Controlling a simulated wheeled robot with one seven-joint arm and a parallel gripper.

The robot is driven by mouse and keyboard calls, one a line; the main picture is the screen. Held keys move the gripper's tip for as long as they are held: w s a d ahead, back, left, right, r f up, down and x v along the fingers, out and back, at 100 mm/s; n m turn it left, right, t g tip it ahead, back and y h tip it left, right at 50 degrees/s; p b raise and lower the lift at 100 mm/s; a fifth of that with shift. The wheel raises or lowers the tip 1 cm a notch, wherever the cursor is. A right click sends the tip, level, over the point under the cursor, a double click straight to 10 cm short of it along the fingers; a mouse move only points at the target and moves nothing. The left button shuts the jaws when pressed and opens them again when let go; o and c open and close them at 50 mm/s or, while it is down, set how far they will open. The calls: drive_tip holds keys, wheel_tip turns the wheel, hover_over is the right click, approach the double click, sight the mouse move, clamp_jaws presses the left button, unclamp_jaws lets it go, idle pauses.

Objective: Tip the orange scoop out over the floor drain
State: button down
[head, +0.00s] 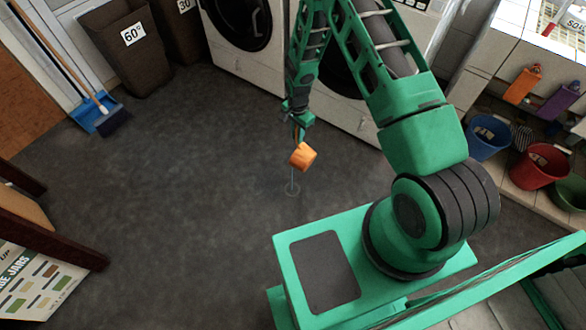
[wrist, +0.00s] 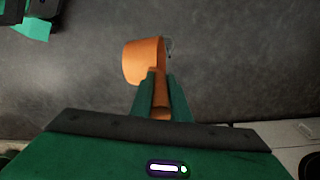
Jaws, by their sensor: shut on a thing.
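The orange scoop (head: 303,157) hangs in the air below my gripper (head: 299,124) in the head view. Its bowl looks tilted, and I cannot tell what is in it. In the wrist view the scoop's bowl (wrist: 142,60) lies beyond the fingertips, and its handle runs between the fingers of my gripper (wrist: 161,85), which are shut on it. A faint round ring on the floor, which looks like the floor drain (head: 292,190), lies just below the scoop in the head picture. A thin pale upright line rises from it. In the wrist view the drain is mostly hidden or unclear.
The dark floor (head: 170,190) is clear around the drain. White washing machines (head: 245,62) stand at the back. A blue dustpan (head: 93,114) and broom are at left. Blue (head: 488,137) and red (head: 539,166) buckets stand at right. A seed-jar box (head: 38,282) is at lower left.

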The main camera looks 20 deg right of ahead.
sight(311, 156)
drive_tip(key=shift+w+a+g, duration=0.25)
drive_tip(key=shift+w+g, duration=0.05)
drive_tip(key=shift+w, duration=0.1)
drive_tip(key=shift+s+d+f+t+y, duration=0.15)
drive_tip(key=shift+s+d+t, duration=0.25)
drive_tip(key=shift+s, duration=0.2)
drive_tip(key=shift+s+d+r+t+y, duration=0.15)
drive_tip(key=shift+s+d+t, duration=0.15)
drive_tip(key=shift+s+d, duration=0.25)
drive_tip(key=shift+s+d+f+t+y+b, duration=0.2)
drive_tip(key=shift+s+d, duration=0.15)
drive_tip(key=shift+s, duration=0.2)
drive_tip(key=shift+s+d+f+t+y+b, duration=0.1)
drive_tip(key=shift+s+d+t, duration=0.15)
drive_tip(key=shift+s, duration=0.25)
drive_tip(key=shift+s+d+f+t+y+b, duration=0.25)
drive_tip(key=shift+s+d+t, duration=0.1)
drive_tip(key=shift+s+d, duration=0.15)
drive_tip(key=shift+s+d+f+t+y+b, duration=0.15)
drive_tip(key=shift+s+d+t+y, duration=0.15)
drive_tip(key=shift+s, duration=0.3)
drive_tip(key=s+d+f+t+y+b, duration=0.6)
drive_tip(key=s+d+f+t, duration=0.3)
drive_tip(key=s+f, duration=0.5)
drive_tip(key=shift+d+f+t+y, duration=0.15)
drive_tip(key=shift+d+t+y, duration=0.25)
drive_tip(key=shift+d+y, duration=0.35)
